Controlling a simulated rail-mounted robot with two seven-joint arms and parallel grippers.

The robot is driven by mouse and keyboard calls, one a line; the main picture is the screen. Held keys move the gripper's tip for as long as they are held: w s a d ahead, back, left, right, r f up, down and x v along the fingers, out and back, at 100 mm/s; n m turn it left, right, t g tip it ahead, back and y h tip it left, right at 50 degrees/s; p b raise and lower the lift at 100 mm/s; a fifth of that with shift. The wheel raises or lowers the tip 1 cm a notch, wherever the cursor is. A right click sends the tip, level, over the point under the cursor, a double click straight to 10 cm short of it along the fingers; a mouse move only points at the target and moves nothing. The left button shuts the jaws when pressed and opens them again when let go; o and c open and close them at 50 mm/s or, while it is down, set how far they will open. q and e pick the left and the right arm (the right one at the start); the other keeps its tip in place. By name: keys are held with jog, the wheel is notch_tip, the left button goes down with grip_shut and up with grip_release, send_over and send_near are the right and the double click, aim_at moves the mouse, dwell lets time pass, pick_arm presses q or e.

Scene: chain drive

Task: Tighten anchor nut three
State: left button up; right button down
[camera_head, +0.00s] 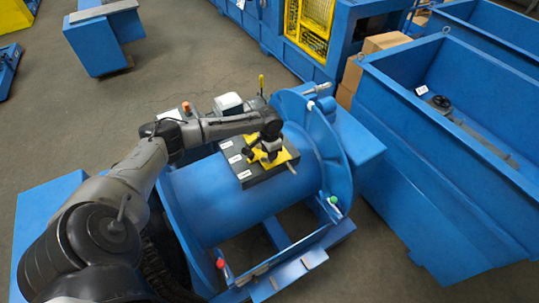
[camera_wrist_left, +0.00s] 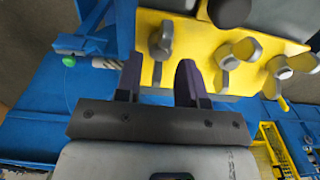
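A yellow plate (camera_head: 272,154) lies on a dark block on top of the blue drum; it also shows in the left wrist view (camera_wrist_left: 205,33). Several metal wing nuts sit along it: one at the left (camera_wrist_left: 162,40), one in the middle (camera_wrist_left: 226,58) and others at the right (camera_wrist_left: 279,68). I cannot tell which is anchor nut three. My left gripper (camera_head: 267,143) is over the plate. In the left wrist view its two dark fingers (camera_wrist_left: 159,78) are apart, with the leftmost wing nut between or just beyond their tips. Contact cannot be told. My right gripper is out of view.
The dark block has white labels (camera_head: 234,159) on its left side. The blue drum (camera_head: 225,203) ends in a round flange (camera_head: 322,140) at the right. A large blue bin (camera_head: 430,150) stands further right. Grey floor (camera_head: 190,50) is clear behind.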

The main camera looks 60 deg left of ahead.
pick_arm(q)
notch_tip(320, 180, up, 11)
jog(key=p, duration=0.1)
dwell(0.3)
jog(key=shift+r, duration=0.1)
dwell(0.5)
